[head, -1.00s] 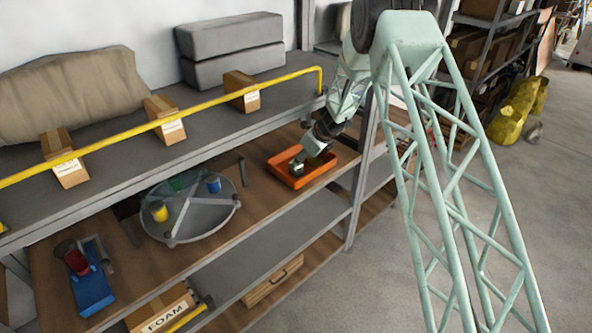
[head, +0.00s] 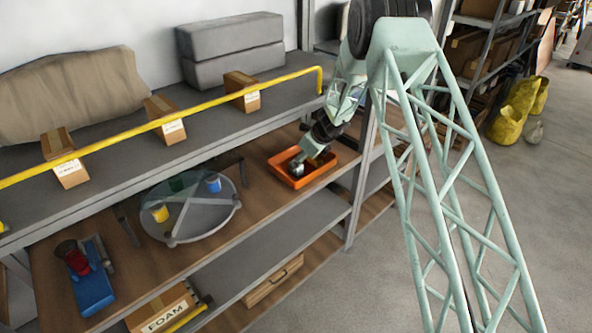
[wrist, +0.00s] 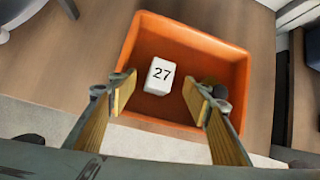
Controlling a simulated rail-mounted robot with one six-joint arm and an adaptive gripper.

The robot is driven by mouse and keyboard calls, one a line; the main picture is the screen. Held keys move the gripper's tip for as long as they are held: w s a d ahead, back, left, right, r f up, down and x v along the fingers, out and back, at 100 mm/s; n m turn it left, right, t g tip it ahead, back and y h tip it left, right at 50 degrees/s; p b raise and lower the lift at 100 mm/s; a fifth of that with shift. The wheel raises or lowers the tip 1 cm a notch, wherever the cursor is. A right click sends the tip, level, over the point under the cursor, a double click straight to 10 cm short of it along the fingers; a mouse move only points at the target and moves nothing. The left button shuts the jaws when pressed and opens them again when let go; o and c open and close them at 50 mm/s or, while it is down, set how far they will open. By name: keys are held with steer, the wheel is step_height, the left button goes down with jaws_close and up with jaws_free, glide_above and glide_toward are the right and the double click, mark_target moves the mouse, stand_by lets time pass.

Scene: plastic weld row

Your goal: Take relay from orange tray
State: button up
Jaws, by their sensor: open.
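The orange tray (head: 327,172) sits on the wooden shelf and shows whole in the wrist view (wrist: 212,46). In it lies a white block marked "27" (wrist: 159,76), which looks to be the relay; in the head view my gripper mostly hides it. My gripper (head: 302,163) is over the tray, pointing down. In the wrist view my gripper (wrist: 162,91) is open, with one wood-coloured finger on each side of the block. The block shows between and a little beyond the fingertips, with gaps on both sides. I see no contact.
A round grey turntable (head: 205,222) with a yellow and a blue item stands left of the tray. A blue fixture (head: 92,290) is farther left. The upper shelf with its yellow rail (head: 205,103) runs behind and above the tray.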

steer(key=shift+p+x, duration=0.35)
steer(key=shift+x, duration=2.75)
steer(key=shift+c, duration=0.2)
steer(key=shift+r, duration=0.1)
steer(key=c, duration=1.1)
